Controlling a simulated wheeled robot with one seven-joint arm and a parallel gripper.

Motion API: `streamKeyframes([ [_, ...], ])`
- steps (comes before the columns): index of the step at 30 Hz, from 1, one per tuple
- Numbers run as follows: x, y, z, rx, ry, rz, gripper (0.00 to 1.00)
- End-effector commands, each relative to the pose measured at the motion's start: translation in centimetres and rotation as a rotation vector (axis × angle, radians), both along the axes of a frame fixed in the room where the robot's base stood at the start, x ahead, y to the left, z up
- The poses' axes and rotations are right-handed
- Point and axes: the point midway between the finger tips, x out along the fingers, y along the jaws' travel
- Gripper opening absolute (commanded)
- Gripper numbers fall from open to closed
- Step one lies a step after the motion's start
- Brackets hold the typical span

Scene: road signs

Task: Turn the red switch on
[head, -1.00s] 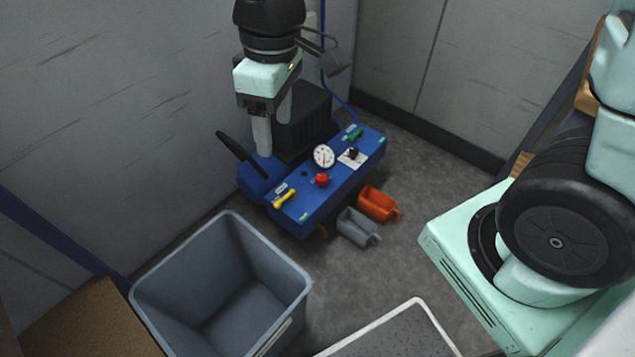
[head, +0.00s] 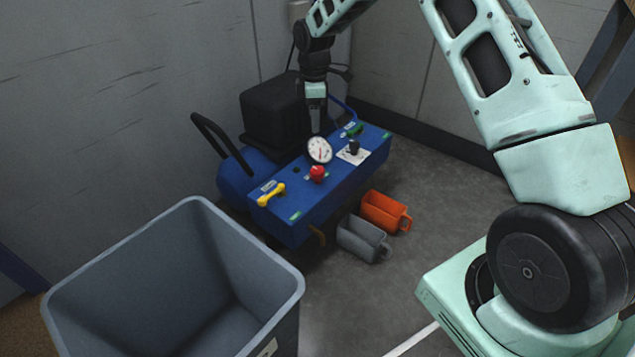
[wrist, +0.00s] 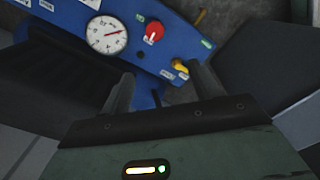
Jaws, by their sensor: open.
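The red switch (head: 317,173) is a round red knob on the front panel of a blue machine (head: 300,228), below a white dial gauge (head: 320,150). In the wrist view the red switch (wrist: 154,31) shows a white pointer mark and sits beyond my fingers, right of the gauge (wrist: 107,34). My gripper (head: 318,122) is above and behind the gauge in the head view. In the wrist view my gripper (wrist: 160,85) has its two fingers spread apart, with nothing between them. The fingers do not touch the switch.
A yellow handle (head: 271,194), a black knob on a white plate (head: 353,150) and a green handle (head: 354,130) share the panel. A large grey bin (head: 285,275) stands at front left. Walls close in behind.

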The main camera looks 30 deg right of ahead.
Motion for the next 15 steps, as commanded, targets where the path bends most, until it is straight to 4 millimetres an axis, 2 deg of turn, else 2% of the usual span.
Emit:
streamKeyframes([
  [1,0.3,-0.7,-1.2,-0.004,-0.001,0.003,0.62],
  [8,0.5,-1.4,-3.0,-0.008,0.002,0.013,0.62],
  [15,0.5,-1.4,-7.8,-0.007,0.003,0.012,0.62],
])
